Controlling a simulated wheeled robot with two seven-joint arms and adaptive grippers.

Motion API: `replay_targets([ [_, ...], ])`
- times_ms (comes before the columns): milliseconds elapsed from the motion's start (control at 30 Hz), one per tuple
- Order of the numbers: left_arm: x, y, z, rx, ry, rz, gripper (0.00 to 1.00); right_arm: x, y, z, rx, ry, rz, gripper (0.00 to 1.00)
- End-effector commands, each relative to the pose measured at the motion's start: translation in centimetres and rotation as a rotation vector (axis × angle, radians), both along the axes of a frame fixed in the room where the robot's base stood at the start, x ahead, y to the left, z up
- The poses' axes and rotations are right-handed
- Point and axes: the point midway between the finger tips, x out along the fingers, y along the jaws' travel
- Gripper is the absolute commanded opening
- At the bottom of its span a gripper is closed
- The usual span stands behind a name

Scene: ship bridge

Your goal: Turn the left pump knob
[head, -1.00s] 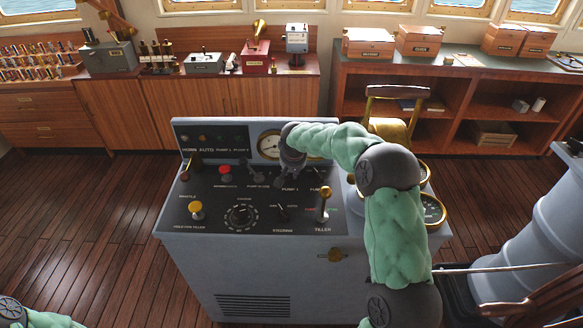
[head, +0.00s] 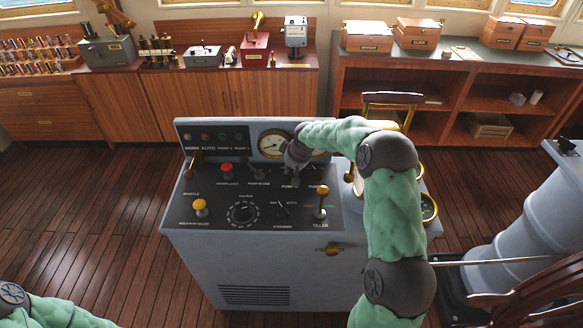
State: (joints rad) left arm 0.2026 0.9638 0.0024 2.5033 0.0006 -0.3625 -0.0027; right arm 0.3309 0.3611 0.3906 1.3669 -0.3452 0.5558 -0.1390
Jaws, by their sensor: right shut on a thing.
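The console (head: 262,265) stands in the middle of the head view with a dark panel on its sloped top. My right gripper (head: 293,178) comes down over the back middle of this panel, at the left pump's label. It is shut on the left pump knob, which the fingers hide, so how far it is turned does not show. The right pump knob (head: 318,176) is just to the right, partly under my forearm. Only a piece of my left arm shows at the bottom left corner; its gripper is out of view.
On the panel are a red button (head: 227,168), a yellow button (head: 200,204), a round dial (head: 243,214) and the upright tiller lever (head: 321,203). A gauge (head: 272,144) stands behind my gripper. A grey pedestal (head: 515,220) is at the right. The floor left of the console is clear.

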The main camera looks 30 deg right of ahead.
Motion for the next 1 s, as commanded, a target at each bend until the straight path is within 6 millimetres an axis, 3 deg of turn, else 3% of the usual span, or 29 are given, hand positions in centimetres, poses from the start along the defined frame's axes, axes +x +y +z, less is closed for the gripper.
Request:
replay_targets([
  [233,0.0,0.0,0.0,0.000,0.000,0.000,0.00,0.0,0.0,-0.1,-0.001,0.002,0.003,0.00],
  [267,0.0,0.0,0.0,0.000,0.000,0.000,0.00,0.0,0.0,-0.1,-0.001,0.002,0.003,0.24],
  [333,0.0,0.0,0.0,0.000,0.000,0.000,0.00,0.0,0.0,-0.1,-0.001,0.002,0.002,0.44],
  [767,0.0,0.0,0.0,0.000,0.000,0.000,0.00,-0.2,0.0,0.5,-0.001,0.000,0.000,0.45],
  [1000,0.0,0.0,0.0,0.000,0.000,0.000,0.00,-1.6,0.0,3.9,-0.001,-0.002,-0.001,0.45],
])
